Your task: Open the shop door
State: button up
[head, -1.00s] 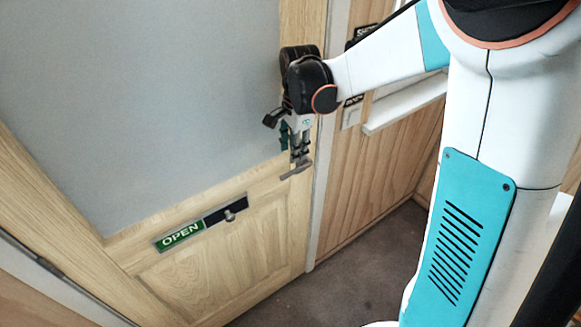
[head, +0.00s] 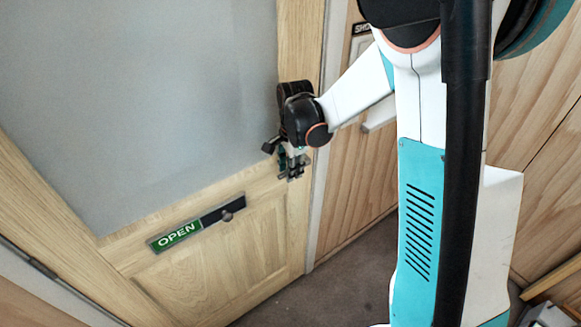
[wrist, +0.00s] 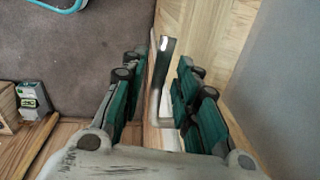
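The shop door (head: 257,262) is pale wood with a large frosted pane and looks shut in its frame. My gripper (head: 291,172) is at the handle on the door's right edge, pointing down, and mostly hides the handle in the head view. In the wrist view, the metal door handle (wrist: 161,68) lies between the green-padded fingers of my gripper (wrist: 156,80), nearer the right finger. The fingers are apart, with a clear gap on the left side of the handle. Whether the right finger touches it, I cannot tell.
A wood-panelled wall (head: 362,190) stands right of the door frame. Dark carpet (head: 345,280) below is clear. The wrist view shows a small grey box with a green label (wrist: 33,98) at left.

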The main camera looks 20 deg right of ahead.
grip_shut()
jog(key=f+h+b, duration=0.2)
jog(key=b, duration=0.1)
jog(key=shift+a+f+t+h, duration=0.1)
jog(key=shift+a+t+h, duration=0.2)
jog(key=shift+t, duration=0.1)
jog(key=f+h+b, duration=0.1)
jog(key=h+b, duration=0.1)
jog(key=f+t+h+b, duration=0.1)
jog(key=f+h+b, duration=0.1)
jog(key=b, duration=0.1)
jog(key=shift+d+t, duration=0.3)
jog(key=shift+d, duration=0.1)
jog(key=shift+h, duration=0.3)
